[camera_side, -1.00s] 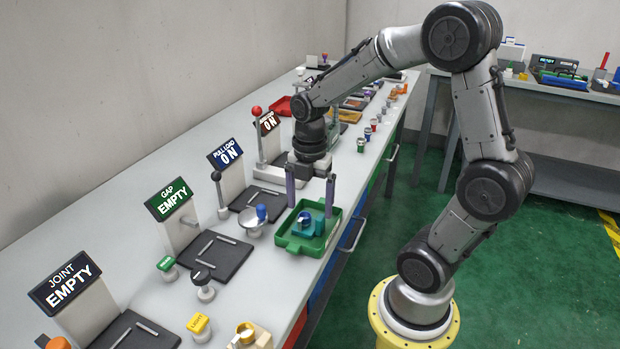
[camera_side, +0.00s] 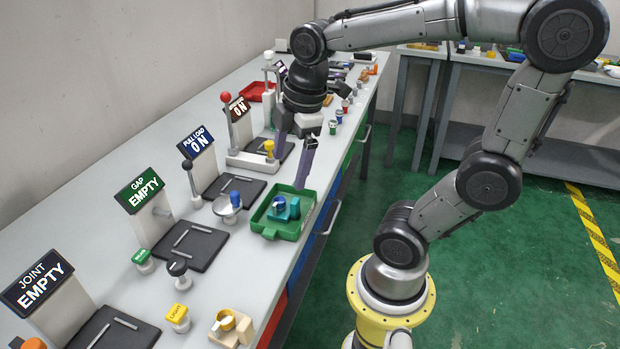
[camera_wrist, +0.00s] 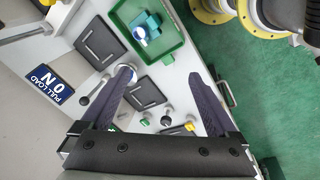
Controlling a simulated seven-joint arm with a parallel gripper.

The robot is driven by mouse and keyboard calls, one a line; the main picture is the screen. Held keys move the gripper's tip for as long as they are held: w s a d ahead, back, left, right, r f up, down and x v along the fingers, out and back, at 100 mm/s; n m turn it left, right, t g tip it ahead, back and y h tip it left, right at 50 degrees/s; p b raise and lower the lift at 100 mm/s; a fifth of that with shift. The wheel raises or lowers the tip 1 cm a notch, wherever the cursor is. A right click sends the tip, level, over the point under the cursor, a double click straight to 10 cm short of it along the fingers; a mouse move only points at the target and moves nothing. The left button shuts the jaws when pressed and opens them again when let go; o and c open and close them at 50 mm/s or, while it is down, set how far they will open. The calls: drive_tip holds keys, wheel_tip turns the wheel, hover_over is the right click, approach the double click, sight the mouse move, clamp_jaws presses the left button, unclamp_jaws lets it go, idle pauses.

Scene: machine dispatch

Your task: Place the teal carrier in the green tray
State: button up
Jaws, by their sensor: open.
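The teal carrier (camera_side: 293,208), with a blue and white round part on it, sits inside the green tray (camera_side: 272,232) near the bench's front edge. In the wrist view the carrier (camera_wrist: 152,22) lies in the tray (camera_wrist: 178,45) at the top. My gripper (camera_side: 290,170) is open and empty, its purple fingers spread above the bench, behind and above the tray in the side view. In the wrist view the fingers (camera_wrist: 163,84) stand wide apart with nothing between them touching. The carrier is apart from the fingers.
A PULL LOAD sign (camera_side: 196,143) reads ON, and the GAP sign (camera_side: 140,190) and JOINT sign (camera_side: 40,283) read EMPTY. Another carrier (camera_side: 231,325) is at the front.

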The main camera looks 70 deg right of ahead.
drive_tip(key=s+a+m+t, duration=0.3)
drive_tip(key=s+a+m, duration=0.1)
drive_tip(key=m, duration=0.5)
drive_tip(key=shift+s+a+f+m, duration=0.2)
drive_tip(key=shift+s+m, duration=0.2)
drive_tip(key=shift+s, duration=0.45)
